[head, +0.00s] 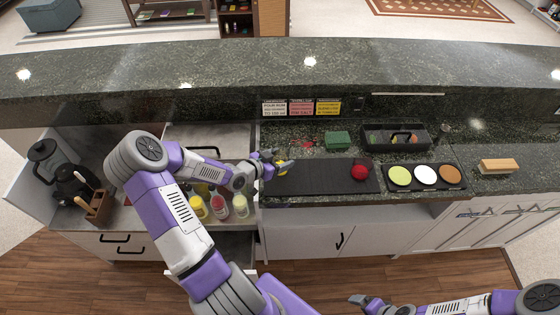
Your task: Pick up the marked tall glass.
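I cannot make out a marked tall glass for certain. My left gripper (283,164) is over the left end of the black bar mat (320,178), on the counter's front side. A small yellow thing (282,171) shows right at its fingers; it is too small to name, and I cannot tell whether the fingers hold it. The fingers' gap is too small to judge. My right gripper (358,299) is low at the bottom of the picture, in front of the cabinets, away from the counter top. Its opening cannot be made out.
Bottles with yellow and red contents (221,207) stand below my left forearm. A red ball-like thing (360,172) lies on the mat. A green box (337,140), a black caddy (396,138), a tray of three round dishes (425,187) and a sponge-like block (498,165) are right.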

